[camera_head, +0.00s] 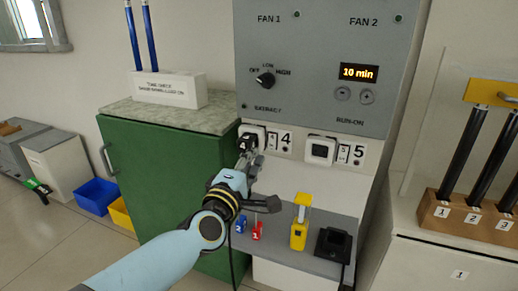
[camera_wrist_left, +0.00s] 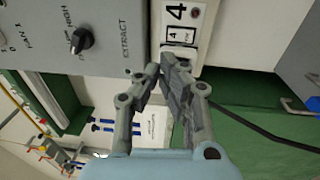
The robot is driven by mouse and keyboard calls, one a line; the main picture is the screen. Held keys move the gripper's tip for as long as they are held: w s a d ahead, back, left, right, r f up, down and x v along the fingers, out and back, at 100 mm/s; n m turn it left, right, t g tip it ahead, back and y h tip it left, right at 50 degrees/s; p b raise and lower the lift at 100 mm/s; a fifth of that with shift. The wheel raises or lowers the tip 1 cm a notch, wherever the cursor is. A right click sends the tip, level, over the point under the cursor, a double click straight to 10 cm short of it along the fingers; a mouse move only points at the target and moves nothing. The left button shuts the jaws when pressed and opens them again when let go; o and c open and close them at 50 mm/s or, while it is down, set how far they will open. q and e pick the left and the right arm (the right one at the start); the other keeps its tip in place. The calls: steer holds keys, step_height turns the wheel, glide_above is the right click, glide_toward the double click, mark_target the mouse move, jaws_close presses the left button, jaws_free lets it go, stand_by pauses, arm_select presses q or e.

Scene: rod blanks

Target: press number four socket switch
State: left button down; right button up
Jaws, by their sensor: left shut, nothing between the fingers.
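The number four socket (camera_head: 285,139) is on the white strip under the grey control panel, with a large 4 beside it. Its small switch (camera_head: 271,141) sits left of the 4. In the wrist view the switch (camera_wrist_left: 180,35) shows close ahead of the fingers, sideways. A black plug marked 4 (camera_head: 243,144) is at the socket's left side. My left gripper (camera_head: 252,157) is shut and empty, just below the socket's left part; its fingertips (camera_wrist_left: 162,68) hide some of the strip. I cannot tell whether they touch it. My right gripper is not in view.
The number five socket (camera_head: 321,151) is to the right. Below are a grey shelf (camera_head: 275,250) with blue and red tags, a yellow item (camera_head: 300,222) and a black box (camera_head: 333,245). A green cabinet (camera_head: 150,170) stands left. Rods stand in a wooden block (camera_head: 465,222) at right.

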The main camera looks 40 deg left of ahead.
arm_select(q)
steer(key=shift+v, duration=1.05)
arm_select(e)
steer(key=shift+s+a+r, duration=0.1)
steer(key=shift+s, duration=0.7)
arm_select(q)
steer(key=shift+s+r, duration=0.1)
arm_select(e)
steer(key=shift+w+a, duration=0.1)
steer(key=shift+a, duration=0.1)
